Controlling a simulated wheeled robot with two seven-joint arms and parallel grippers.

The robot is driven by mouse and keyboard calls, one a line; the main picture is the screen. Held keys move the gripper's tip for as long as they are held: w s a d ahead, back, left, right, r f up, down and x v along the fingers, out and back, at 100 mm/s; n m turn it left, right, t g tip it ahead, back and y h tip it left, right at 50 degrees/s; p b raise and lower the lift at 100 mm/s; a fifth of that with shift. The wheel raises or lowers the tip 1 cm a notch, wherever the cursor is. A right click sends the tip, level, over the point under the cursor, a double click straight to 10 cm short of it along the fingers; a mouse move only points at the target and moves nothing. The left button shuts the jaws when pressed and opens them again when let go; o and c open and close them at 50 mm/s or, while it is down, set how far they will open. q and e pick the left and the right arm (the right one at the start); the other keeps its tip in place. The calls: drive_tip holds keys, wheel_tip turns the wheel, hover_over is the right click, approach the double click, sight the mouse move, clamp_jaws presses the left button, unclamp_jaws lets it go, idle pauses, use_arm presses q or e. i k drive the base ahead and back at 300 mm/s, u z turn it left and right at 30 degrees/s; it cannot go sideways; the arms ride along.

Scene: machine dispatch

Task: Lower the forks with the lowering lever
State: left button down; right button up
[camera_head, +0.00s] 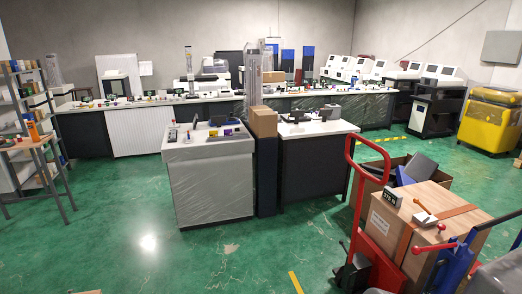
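A red hand truck stands at the lower right, with a tall looped red handle (349,150) and a red body (378,262) low down. A large cardboard box (395,222) with a brown strap stands right behind it. A small white block with red-knobbed levers (425,219) shows in front of the box top. A red lever (433,248) with a ball end sticks out to the left from a blue mechanism (455,266) at the lower right. I cannot tell which lever lowers the forks. The forks are not visible. Neither gripper shows in this view.
An open carton with dark items (418,166) stands behind the box. A yellow bin (490,120) is at the right. A wrapped counter (210,190) and a dark counter (308,170) stand mid-room. A shelf (30,110) is at the left.

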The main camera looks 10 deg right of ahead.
sight(341, 241)
drive_tip(key=i, duration=4.25)
drive_tip(key=z, duration=3.65)
drive_tip(key=i, duration=1)
